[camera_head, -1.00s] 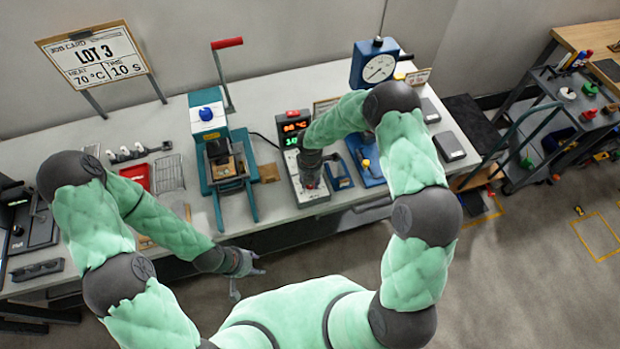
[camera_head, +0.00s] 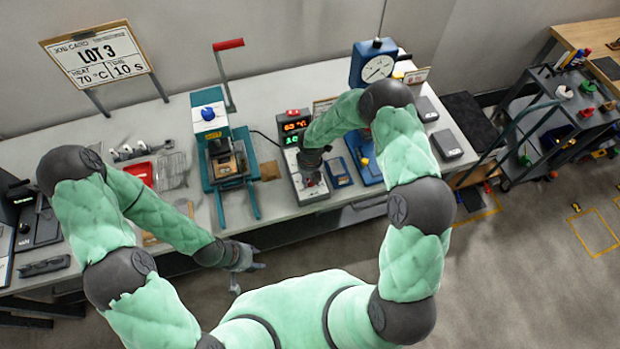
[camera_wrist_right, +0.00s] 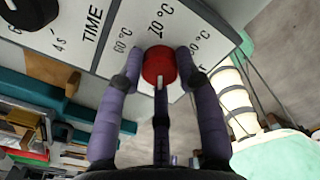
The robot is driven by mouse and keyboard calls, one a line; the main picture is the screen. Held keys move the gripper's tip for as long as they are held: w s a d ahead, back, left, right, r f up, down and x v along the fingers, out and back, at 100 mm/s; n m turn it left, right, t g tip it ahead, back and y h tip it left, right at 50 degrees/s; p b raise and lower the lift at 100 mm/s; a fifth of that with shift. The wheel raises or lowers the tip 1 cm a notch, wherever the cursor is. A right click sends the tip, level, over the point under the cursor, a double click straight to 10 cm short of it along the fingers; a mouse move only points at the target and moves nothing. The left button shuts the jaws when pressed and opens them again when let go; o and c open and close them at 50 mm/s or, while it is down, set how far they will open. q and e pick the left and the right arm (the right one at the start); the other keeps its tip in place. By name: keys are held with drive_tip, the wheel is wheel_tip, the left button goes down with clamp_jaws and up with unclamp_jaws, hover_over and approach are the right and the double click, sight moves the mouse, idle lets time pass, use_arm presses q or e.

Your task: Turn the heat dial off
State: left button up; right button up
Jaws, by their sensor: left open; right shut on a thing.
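The red heat dial (camera_wrist_right: 158,62) sits on the white control panel (camera_wrist_right: 182,22) in the right wrist view, with 60 °C and 70 °C marks around it. My right gripper (camera_wrist_right: 160,70) has its fingers on both sides of the dial and is shut on it. In the head view my right gripper (camera_head: 311,176) is at the front of the control box (camera_head: 312,196) and largely covers the dial. The box shows red digits (camera_head: 295,126) above green ones. My left gripper (camera_head: 248,279) is open and empty in front of the bench edge.
A black time dial (camera_wrist_right: 45,70) is beside the heat dial. A teal press (camera_head: 222,150) stands left of the box, and a blue gauge stand (camera_head: 372,65) to its right. A job card (camera_head: 98,57) reads Lot 3, heat 70 °C, time 10 s.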

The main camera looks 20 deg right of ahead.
drive_tip(key=o, duration=1.1)
drive_tip(key=shift+w+d, duration=0.1)
drive_tip(key=shift+o, duration=0.2)
wheel_tip(320, 180, up, 12)
drive_tip(key=shift+f, duration=0.1)
